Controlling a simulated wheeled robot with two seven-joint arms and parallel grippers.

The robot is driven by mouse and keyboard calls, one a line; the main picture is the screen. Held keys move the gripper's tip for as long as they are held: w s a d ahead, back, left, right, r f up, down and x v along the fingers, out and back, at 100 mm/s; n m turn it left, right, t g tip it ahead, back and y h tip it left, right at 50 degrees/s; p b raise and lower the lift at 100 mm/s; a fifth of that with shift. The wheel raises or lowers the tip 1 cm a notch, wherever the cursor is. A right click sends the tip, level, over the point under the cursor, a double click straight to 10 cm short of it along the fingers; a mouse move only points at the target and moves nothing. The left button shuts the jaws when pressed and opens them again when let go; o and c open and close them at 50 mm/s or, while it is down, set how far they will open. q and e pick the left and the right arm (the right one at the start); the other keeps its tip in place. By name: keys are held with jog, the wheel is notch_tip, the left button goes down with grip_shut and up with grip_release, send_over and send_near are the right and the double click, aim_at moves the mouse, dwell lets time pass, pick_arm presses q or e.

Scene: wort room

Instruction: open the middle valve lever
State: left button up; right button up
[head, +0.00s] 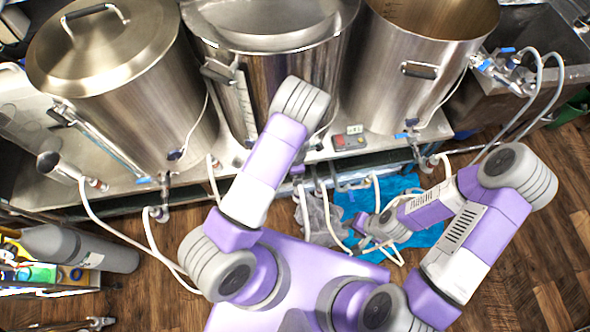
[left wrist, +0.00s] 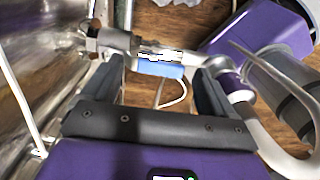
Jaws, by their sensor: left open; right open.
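The middle kettle (head: 275,75) stands between two other steel kettles; its valve is largely hidden by my left arm in the head view. In the left wrist view a metal valve (left wrist: 112,40) with a blue lever (left wrist: 160,69) is in front of my left gripper (left wrist: 158,74). The gripper is open, with one finger on each side of the lever; I cannot tell whether they touch it. In the head view the left gripper is mostly hidden behind its own arm. My right gripper (head: 366,229) is open and empty, low over a blue cloth (head: 420,240), away from the valves.
The left kettle (head: 120,95) and right kettle (head: 420,60) have their own blue-handled valves. Pale hoses (head: 110,238) loop down to the floor. A small control box (head: 350,141) sits on the bench front. A grey cylinder (head: 85,248) lies at lower left.

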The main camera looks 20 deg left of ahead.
pick_arm(q)
notch_tip(320, 180, up, 7)
jog(key=shift+r+p, duration=0.2)
jog(key=shift+p, duration=0.8)
